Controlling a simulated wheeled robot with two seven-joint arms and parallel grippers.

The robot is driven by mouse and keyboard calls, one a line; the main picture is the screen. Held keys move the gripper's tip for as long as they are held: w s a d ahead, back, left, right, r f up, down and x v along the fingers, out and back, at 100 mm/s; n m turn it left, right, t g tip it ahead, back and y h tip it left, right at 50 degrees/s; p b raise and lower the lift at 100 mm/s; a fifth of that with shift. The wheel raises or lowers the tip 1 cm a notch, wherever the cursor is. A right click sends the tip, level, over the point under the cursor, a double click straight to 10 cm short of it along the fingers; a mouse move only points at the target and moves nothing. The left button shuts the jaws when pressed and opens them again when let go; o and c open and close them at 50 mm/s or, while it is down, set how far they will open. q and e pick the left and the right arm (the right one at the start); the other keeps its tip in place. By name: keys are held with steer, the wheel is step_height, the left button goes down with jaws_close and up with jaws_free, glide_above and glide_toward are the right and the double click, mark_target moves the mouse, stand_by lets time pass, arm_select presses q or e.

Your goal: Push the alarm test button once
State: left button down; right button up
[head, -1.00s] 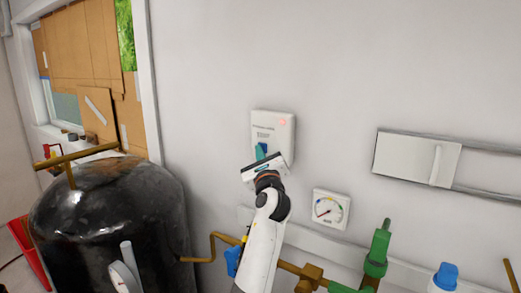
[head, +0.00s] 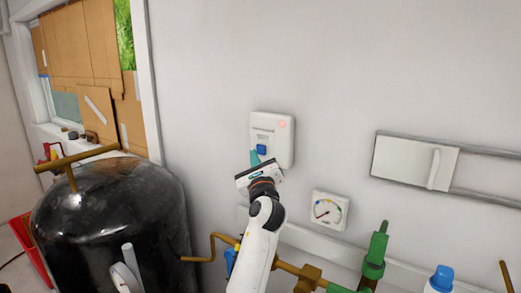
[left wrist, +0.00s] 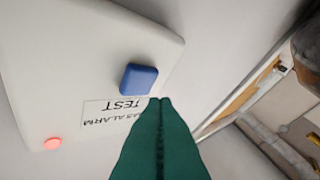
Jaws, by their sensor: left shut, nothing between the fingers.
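The white alarm box (head: 284,140) is fixed to the wall in the head view, with a red light at its upper right. Its blue test button (head: 262,149) shows just above the fingertips. In the left wrist view the blue button (left wrist: 139,79) sits beside a label reading TEST on the box (left wrist: 60,60), and a red light (left wrist: 53,143) glows. My left gripper (head: 254,157) is shut and empty, its teal fingers just below the button. In the left wrist view the fingertips (left wrist: 160,100) appear close to the button, with a small gap in the picture. My right gripper is not in view.
A dial gauge (head: 327,211) is on the wall right of my arm. Brass pipes and green valves (head: 376,250) run along the bottom. A black tank (head: 110,215) stands at left. A white sliding panel (head: 415,161) is at right. The wall above the box is clear.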

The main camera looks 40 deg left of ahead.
arm_select(q)
steer(key=s, duration=0.1)
steer(key=s+p, duration=0.1)
steer(key=s, duration=0.1)
steer(key=s+p, duration=0.1)
steer(key=shift+s+d, duration=0.2)
steer(key=shift+d, duration=0.05)
stand_by(0.7)
